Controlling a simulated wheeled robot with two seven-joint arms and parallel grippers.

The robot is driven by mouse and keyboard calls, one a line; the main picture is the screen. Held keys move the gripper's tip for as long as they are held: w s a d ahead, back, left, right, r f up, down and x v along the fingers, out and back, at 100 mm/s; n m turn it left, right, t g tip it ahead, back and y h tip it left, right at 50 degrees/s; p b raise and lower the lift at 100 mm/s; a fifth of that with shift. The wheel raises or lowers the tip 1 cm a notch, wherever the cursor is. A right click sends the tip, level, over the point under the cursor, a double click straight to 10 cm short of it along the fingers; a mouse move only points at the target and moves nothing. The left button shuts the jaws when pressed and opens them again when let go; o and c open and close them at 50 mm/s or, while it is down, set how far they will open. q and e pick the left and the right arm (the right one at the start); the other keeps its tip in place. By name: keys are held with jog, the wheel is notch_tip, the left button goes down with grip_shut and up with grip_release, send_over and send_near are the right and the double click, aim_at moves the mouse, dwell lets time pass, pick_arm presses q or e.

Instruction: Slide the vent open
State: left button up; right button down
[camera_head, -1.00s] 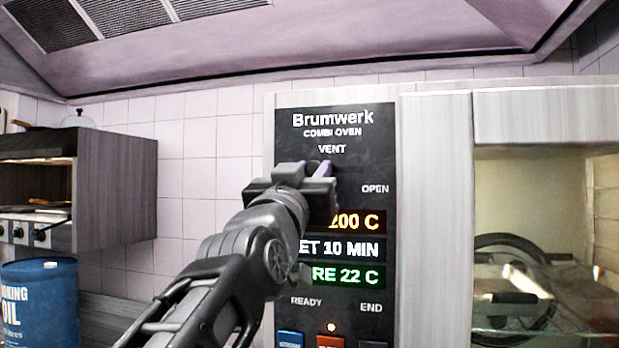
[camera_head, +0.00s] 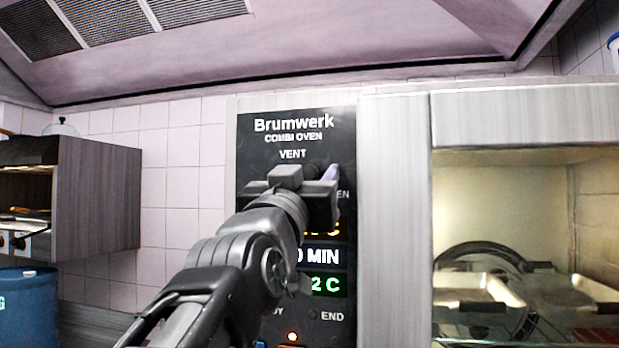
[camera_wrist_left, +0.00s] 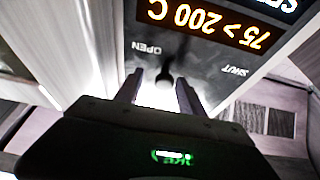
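The vent control is on the dark oven panel (camera_head: 260,170), under the word VENT. In the left wrist view, which is turned over, its dark round knob (camera_wrist_left: 165,78) sits closer to the OPEN label (camera_wrist_left: 146,47) than to the SHUT label (camera_wrist_left: 234,71). My right gripper is not in view.
Lit displays and buttons lie lower on the panel, partly behind my left arm. A glass-fronted oven chamber (camera_head: 510,220) is to the right. A wooden cabinet (camera_head: 95,195) and blue drum (camera_head: 28,305) are at the left. A hood (camera_head: 300,55) hangs above.

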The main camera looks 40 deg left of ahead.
pick_arm(q)
jog(key=shift+a, duration=0.1)
jog(key=shift+s+d+f+b, duration=0.2)
jog(key=shift+s+f+b, duration=0.05)
jog(key=shift+s+b, duration=0.15)
jog(key=b+v, duration=0.3)
jog(key=v, duration=0.4)
